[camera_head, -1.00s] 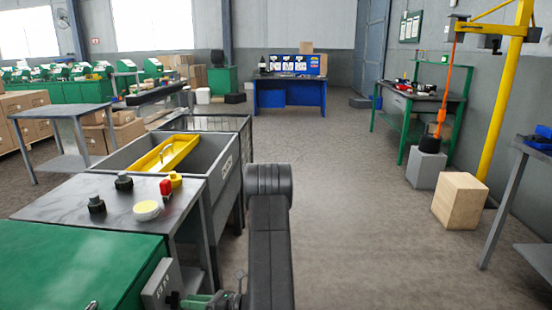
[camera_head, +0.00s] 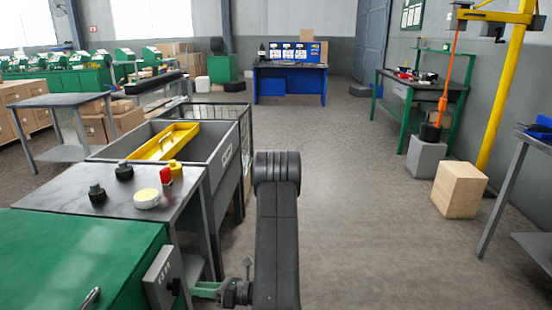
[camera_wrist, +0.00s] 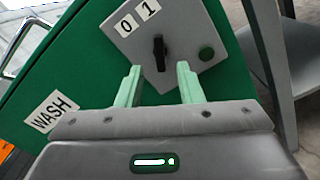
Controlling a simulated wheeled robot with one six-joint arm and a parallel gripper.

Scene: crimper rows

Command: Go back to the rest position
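My gripper (camera_wrist: 158,82) is open in the wrist view, its two green fingers apart with nothing between them. The knob shows beyond the gap between the fingers. In the head view the panel (camera_head: 160,278) is on the side of a green machine (camera_head: 70,262) at lower left. My gripper (camera_head: 203,290) is just right of the panel, partly in view, with my dark arm standing up beside it.
A grey bin (camera_head: 222,158) holds a yellow tray (camera_head: 172,138). A wooden block (camera_head: 459,190) stands at right.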

